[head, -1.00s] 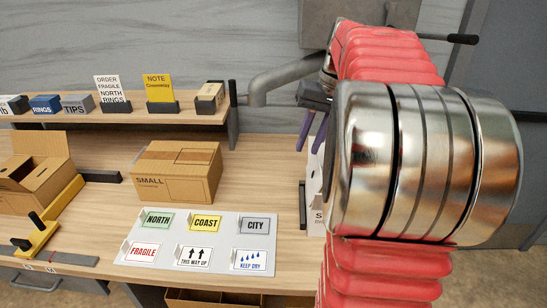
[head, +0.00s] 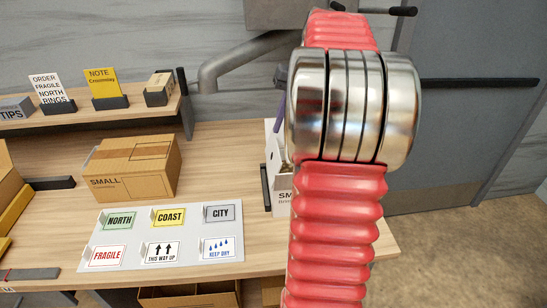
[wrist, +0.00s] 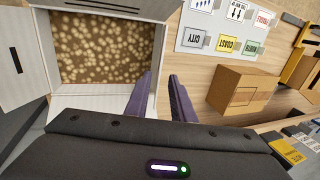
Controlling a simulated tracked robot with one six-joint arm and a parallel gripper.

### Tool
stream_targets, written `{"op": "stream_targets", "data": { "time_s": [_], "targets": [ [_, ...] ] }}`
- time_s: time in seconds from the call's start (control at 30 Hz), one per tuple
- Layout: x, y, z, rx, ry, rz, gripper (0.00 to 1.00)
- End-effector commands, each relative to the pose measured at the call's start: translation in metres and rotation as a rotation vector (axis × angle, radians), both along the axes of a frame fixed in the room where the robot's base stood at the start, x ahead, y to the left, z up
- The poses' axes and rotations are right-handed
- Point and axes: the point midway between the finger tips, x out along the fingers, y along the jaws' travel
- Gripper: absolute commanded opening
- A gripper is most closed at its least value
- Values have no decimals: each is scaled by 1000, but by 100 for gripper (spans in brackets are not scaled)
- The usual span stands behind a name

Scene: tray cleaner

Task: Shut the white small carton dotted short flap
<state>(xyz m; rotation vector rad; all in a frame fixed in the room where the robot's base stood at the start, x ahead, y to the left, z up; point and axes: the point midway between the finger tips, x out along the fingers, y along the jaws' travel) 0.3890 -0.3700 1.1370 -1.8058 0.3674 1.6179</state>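The white small carton (wrist: 48,38) stands open in the wrist view, with brown, pale-spotted contents inside. One flap (wrist: 15,72) with a dark mark sticks out at the left, and another (wrist: 110,5) at the top. I cannot make out which flap is the dotted one. In the head view the carton (head: 284,207) is mostly hidden behind my arm. My gripper (wrist: 161,78) has two purple fingers with a gap between them. They are at the carton's right edge, the left finger over the rim and the right one outside. Whether they touch it is unclear.
A closed brown small carton (head: 134,185) sits on the bench left of the white one. A label board (head: 132,249) lies in front. A shelf (head: 60,136) with cards and small boxes is behind. Bare bench (head: 225,150) shows between the cartons.

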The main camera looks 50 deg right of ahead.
Motion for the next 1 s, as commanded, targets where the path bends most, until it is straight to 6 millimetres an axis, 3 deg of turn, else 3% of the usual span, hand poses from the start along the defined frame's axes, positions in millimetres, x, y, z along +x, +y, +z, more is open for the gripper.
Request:
{"op": "stream_targets", "data": {
  "time_s": [0.63,0.8,1.0],
  "targets": [
    [18,23,-95,2,3,1,22],
    [21,26,-109,1,1,1,22],
    [22,27,-113,0,0,0,22]
  ]
}}
